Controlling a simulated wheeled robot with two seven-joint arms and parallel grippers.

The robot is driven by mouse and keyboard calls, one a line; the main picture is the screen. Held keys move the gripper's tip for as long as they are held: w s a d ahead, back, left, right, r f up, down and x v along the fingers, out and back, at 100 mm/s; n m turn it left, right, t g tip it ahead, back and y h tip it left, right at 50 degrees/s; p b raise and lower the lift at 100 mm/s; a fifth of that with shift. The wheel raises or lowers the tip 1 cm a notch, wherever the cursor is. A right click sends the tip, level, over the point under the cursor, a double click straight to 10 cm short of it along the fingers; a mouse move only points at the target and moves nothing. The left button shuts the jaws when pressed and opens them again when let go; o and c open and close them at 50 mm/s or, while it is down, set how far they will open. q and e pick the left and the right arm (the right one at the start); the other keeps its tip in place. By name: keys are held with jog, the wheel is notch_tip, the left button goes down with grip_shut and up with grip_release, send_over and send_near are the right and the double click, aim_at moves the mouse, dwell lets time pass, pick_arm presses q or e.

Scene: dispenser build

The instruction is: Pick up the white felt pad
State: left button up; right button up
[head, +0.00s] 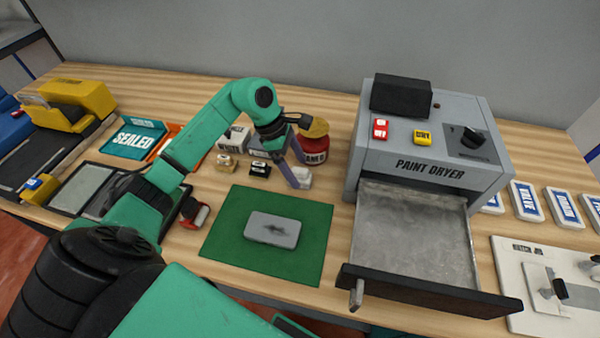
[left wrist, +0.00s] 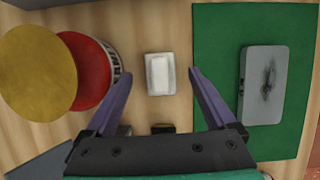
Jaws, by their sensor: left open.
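The white felt pad (left wrist: 160,74) is a small pale block lying on the wooden bench; in the left wrist view it sits between and just beyond my open fingers. In the head view the pad (head: 303,178) shows beside my left gripper's fingers, at the back right edge of the green mat. My left gripper (head: 292,165) points down over it, open and empty; it also shows in the left wrist view (left wrist: 158,80). The fingers appear apart from the pad, though the exact height is hard to tell. My right gripper is not in view.
A red jar (head: 314,148) with a yellowish round top stands close behind the pad. A green mat (head: 224,234) bears a grey plate (head: 272,230). Small stamps (head: 226,163) stand to the left. The paint dryer (head: 428,148) has its drawer (head: 412,235) open at right.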

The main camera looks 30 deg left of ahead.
aim_at(300, 169)
pick_arm(q)
jog(key=shift+x, duration=1.2)
grip_shut()
jog(key=shift+r, duration=0.1)
notch_tip(300, 169, up, 20)
jog(key=b, duration=0.1)
